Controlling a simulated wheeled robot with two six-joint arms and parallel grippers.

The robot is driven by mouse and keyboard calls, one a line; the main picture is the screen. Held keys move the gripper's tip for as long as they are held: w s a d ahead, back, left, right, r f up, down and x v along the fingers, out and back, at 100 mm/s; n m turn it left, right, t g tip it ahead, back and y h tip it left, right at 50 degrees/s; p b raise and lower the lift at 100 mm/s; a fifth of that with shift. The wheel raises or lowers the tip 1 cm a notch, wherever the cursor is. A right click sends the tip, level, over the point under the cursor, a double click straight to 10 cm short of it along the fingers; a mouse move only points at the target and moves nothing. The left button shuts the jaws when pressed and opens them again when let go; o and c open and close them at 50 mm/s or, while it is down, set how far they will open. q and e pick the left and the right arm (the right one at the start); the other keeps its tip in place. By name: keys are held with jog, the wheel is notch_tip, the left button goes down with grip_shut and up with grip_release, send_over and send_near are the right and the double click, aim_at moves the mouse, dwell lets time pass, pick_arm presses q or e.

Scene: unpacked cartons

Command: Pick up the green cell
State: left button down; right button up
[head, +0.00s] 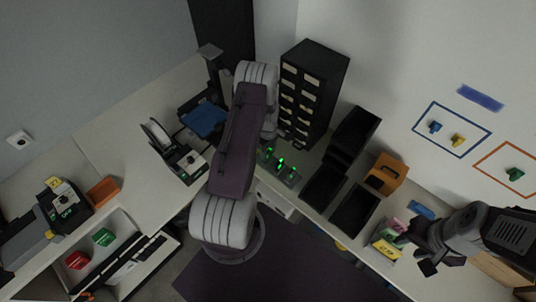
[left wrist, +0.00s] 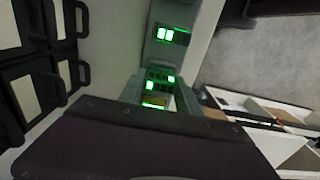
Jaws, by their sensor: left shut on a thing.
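In the head view my left arm reaches across the middle. Its gripper (head: 269,132) is largely hidden by my arm, beside a row of small dark units with green lights (head: 281,163). In the left wrist view my left gripper (left wrist: 160,92) is shut at the nearer lit unit. What it grips, apparently the green cell (left wrist: 155,102), shows only as a small yellow-green patch; my purple wrist hides the rest. A farther unit with green lights (left wrist: 172,35) stands beyond it. My right gripper (head: 428,258) hangs by the right-hand bench; its jaw opening is unclear.
At lower left, a green block (head: 104,237) and a red block (head: 76,260) lie in a white tray.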

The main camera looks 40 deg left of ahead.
pick_arm(q)
notch_tip(320, 180, up, 2)
jog(key=shift+r+b, duration=0.2)
jog(key=shift+b, duration=0.45)
jog(key=w+d+r+b, duration=0.2)
jog(key=d+r+b, duration=0.2)
jog(key=d+r, duration=0.3)
jog(key=d, duration=0.4)
jog(key=shift+w+d+r, duration=0.2)
jog(key=shift+w+r, duration=0.1)
jog(key=shift+w, duration=0.05)
